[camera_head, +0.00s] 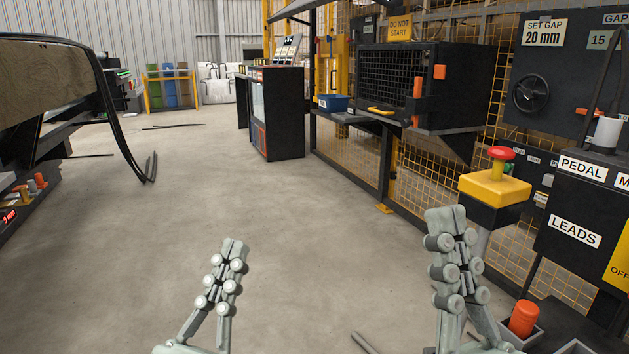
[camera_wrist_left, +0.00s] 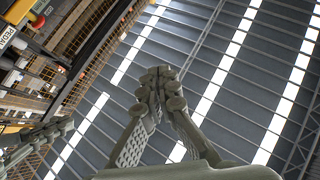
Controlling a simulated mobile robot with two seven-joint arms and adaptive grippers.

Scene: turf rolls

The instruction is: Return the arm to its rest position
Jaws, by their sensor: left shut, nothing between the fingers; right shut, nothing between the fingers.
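My left gripper (camera_head: 233,248) stands upright at the bottom centre of the head view, its fingers together with nothing between them. It also shows in the left wrist view (camera_wrist_left: 160,75), pointing up toward the roof, with its fingertips meeting. My right gripper (camera_head: 447,222) stands upright further right in the head view, also shut and empty. Both grippers are raised in front of me and apart from each other. In the head view, the right one appears close to the yellow box with a red button (camera_head: 500,180), without visible contact.
A black panel labelled LEADS (camera_head: 575,232) and an orange cylinder (camera_head: 523,318) are at the right. A black mesh-fronted cabinet (camera_head: 418,88) and yellow mesh fence (camera_head: 350,158) stand behind. A machine with a brown board (camera_head: 45,82) is at left. The concrete floor (camera_head: 190,215) is open between.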

